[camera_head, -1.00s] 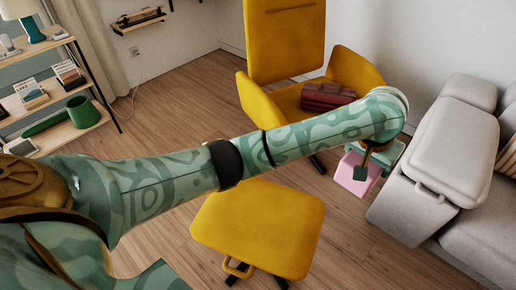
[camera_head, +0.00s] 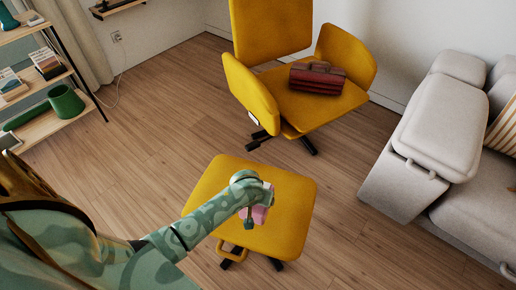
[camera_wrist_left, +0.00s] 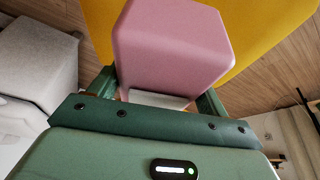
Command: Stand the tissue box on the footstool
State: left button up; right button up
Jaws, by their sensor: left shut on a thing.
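The pink tissue box (camera_head: 262,214) is held in my left gripper (camera_head: 254,210), over the middle of the yellow footstool (camera_head: 291,198). Most of the box is hidden behind the gripper in the head view. In the left wrist view the tissue box (camera_wrist_left: 172,45) fills the space between the two green fingers of the gripper (camera_wrist_left: 158,95), with the yellow footstool top (camera_wrist_left: 268,22) behind it. I cannot tell whether the box touches the footstool. My right gripper is not in view.
A yellow armchair (camera_head: 270,30) with a dark red bag (camera_head: 317,77) on it stands behind the footstool. A grey sofa (camera_head: 440,125) is at the right. Shelves (camera_head: 50,125) with books and a green mug (camera_head: 66,102) stand at the left. Wooden floor lies between.

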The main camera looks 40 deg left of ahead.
pick_arm(q)
jog(key=f, duration=0.1)
jog(key=w+a+f+b, duration=0.1)
jog(key=w+f, duration=0.1)
jog(key=shift+a+b, duration=0.35)
jog(key=w+f+b, duration=0.1)
jog(key=a+f+b, duration=0.1)
jog(key=w+f+b, duration=0.1)
jog(key=shift+w+a+f, duration=0.25)
jog(key=shift+w+a, duration=0.1)
jog(key=shift+a, duration=0.05)
jog(key=shift+w+a+b, duration=0.15)
jog(key=shift+w+b, duration=0.05)
jog(key=shift+b, duration=0.1)
notch_tip(320, 180, down, 4)
jog(key=shift+w+a+r+b, duration=0.1)
jog(key=shift+a+r+b, duration=0.1)
jog(key=shift+b, duration=1.05)
jog(key=shift+w, duration=0.1)
jog(key=shift+r, duration=0.25)
jog(key=shift+d+f, duration=0.1)
jog(key=shift+f, duration=0.15)
jog(key=o, duration=1.2)
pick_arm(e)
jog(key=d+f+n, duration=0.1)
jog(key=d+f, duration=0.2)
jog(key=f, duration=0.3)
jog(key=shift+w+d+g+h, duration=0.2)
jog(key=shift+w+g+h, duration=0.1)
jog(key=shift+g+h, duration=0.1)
